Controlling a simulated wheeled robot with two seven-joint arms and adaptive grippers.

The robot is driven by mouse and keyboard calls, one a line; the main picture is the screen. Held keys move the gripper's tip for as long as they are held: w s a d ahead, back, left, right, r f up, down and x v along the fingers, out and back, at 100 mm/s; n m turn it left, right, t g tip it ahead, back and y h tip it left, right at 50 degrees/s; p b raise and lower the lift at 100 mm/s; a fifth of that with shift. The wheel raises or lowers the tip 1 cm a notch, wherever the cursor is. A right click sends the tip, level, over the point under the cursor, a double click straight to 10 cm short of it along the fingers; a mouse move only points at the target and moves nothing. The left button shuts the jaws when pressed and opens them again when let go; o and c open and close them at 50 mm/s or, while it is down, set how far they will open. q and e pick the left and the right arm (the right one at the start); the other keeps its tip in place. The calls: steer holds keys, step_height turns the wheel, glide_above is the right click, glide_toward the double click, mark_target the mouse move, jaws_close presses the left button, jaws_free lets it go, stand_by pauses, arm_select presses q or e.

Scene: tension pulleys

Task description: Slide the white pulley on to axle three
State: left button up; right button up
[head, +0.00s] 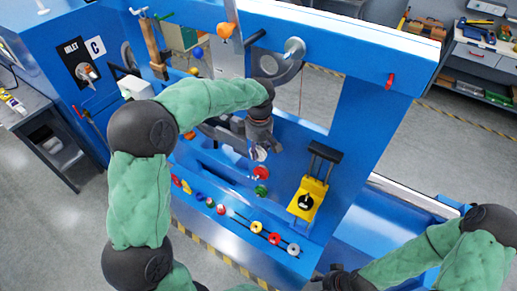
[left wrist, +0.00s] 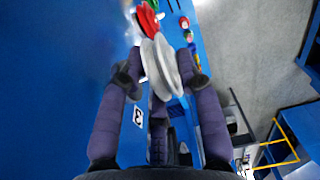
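The white pulley (head: 258,154) is in front of the blue panel, just below my left gripper (head: 259,143). In the left wrist view the white pulley (left wrist: 163,66) sits edge-on between the two fingers of my left gripper (left wrist: 164,62), which appear shut on it. A label with the number 3 (left wrist: 138,117) shows on the panel beside it. Axle three itself is hidden, so I cannot tell whether the pulley is around it. My right gripper (head: 335,279) is only partly in view at the bottom edge; its fingers are unclear.
A red pulley (head: 261,173) and a green pulley (head: 261,190) are on the panel below the white one. Several small coloured pulleys (head: 256,227) line the lower ledge. A yellow clamp-like device (head: 309,197) is to the right. Grey floor (head: 470,155) lies beyond.

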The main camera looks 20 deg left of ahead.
arm_select(q)
steer(key=o, duration=0.5)
steer(key=shift+w+r, duration=0.1)
steer(key=shift+r, duration=3.65)
